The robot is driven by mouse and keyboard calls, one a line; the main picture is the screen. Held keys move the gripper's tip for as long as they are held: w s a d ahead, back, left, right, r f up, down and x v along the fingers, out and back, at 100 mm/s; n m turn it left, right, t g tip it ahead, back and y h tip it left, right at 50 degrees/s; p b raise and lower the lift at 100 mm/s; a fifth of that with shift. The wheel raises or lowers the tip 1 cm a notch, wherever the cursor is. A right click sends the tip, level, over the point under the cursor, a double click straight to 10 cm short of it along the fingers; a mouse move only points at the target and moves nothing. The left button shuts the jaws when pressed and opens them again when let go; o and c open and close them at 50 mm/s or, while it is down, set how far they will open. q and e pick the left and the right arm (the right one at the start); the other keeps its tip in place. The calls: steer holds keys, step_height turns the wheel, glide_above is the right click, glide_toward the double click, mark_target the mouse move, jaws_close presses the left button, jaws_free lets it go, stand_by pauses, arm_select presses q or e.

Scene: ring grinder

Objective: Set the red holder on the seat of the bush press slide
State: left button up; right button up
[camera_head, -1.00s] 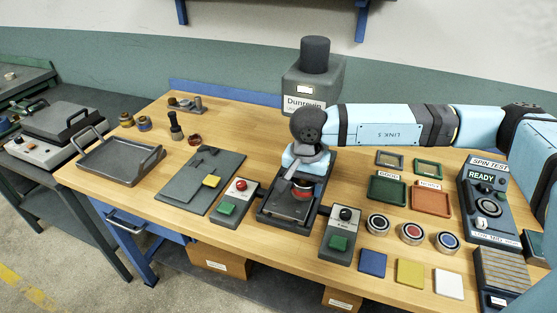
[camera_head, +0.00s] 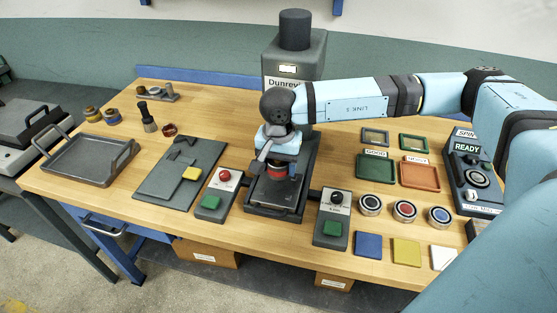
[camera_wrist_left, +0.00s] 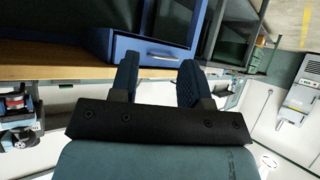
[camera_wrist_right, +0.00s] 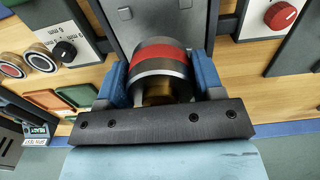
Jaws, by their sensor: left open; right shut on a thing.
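The red holder (camera_wrist_right: 163,65) is a dark grey ring with a red band and a brass-coloured part inside. My right gripper (camera_wrist_right: 163,82) is shut on it, one finger on each side. In the head view the red holder (camera_head: 278,170) shows just below my right gripper (camera_head: 277,158), over the bush press slide (camera_head: 272,208). Whether it touches the seat cannot be told, as the gripper covers the spot. The dark press (camera_head: 293,55) stands behind. My left gripper (camera_wrist_left: 157,82) is open and empty, near a blue drawer under the bench, and is not in the head view.
Three round holders (camera_head: 405,210) stand to the right, with green (camera_head: 376,168) and orange (camera_head: 419,176) trays behind. A grey tray (camera_head: 75,165) is far left.

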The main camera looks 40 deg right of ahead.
mark_target(278, 186)
step_height(278, 186, down, 2)
steer(key=shift+b, duration=0.4)
steer(key=shift+f+b, duration=0.6)
steer(key=shift+f, duration=0.1)
steer(key=shift+f+b, duration=0.5)
steer(key=shift+f, duration=0.1)
steer(key=o, duration=1.2)
steer(key=shift+o, duration=1.3)
